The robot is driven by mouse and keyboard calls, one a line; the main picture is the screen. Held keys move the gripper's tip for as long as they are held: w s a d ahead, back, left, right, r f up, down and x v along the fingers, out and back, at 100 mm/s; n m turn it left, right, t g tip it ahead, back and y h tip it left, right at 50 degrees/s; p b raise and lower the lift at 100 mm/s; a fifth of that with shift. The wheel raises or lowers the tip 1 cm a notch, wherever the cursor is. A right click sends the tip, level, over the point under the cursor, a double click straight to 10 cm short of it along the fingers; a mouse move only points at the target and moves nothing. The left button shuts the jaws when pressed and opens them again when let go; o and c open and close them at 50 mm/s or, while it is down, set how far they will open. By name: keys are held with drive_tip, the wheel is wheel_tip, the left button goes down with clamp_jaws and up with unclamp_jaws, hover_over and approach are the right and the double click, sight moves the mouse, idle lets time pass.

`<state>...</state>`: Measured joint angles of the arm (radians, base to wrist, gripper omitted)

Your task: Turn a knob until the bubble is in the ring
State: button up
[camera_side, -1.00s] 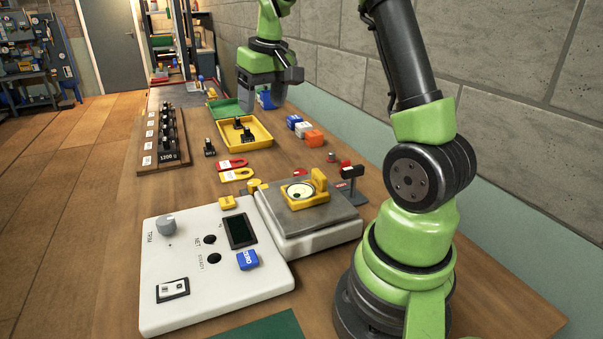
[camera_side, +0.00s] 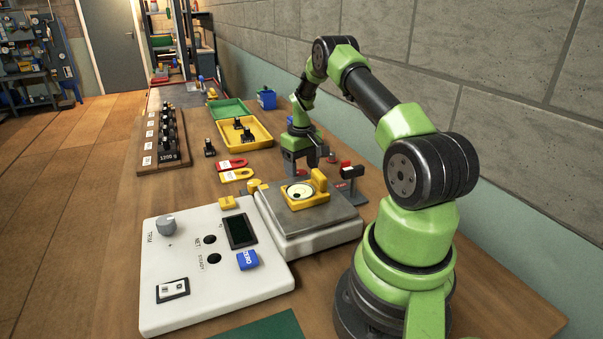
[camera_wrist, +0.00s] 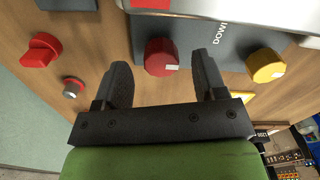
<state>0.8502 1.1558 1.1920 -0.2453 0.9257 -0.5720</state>
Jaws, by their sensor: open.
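A yellow bubble level (camera_side: 309,201) with a round white face (camera_side: 299,190) sits on the grey pan of the scale. The bubble's place against the ring is too small to tell. In the wrist view a red knob (camera_wrist: 158,62) with a white mark lies between the two fingers, on a dark plate lettered "DOWN". A yellow knob (camera_wrist: 266,65) is right of it, and another red knob (camera_wrist: 40,50) is at the left. My gripper (camera_side: 302,168) is open and empty, behind the pan in the side view; it also shows in the wrist view (camera_wrist: 160,68).
The white scale panel (camera_side: 200,285) has a grey trim knob (camera_side: 166,224) and a dark display (camera_side: 240,231). A dark post (camera_side: 349,178) stands right of my gripper. A yellow tray (camera_side: 258,135) and a weight rack (camera_side: 168,145) are farther back.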

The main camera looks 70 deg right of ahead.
drive_tip(key=shift+f, duration=1.15)
drive_tip(key=c, duration=0.9)
drive_tip(key=shift+c, duration=0.2)
drive_tip(key=shift+m, duration=0.3)
drive_tip(key=m, duration=0.4)
drive_tip(key=shift+w, duration=0.1)
drive_tip(key=m, duration=0.5)
drive_tip(key=shift+w+a, duration=0.1)
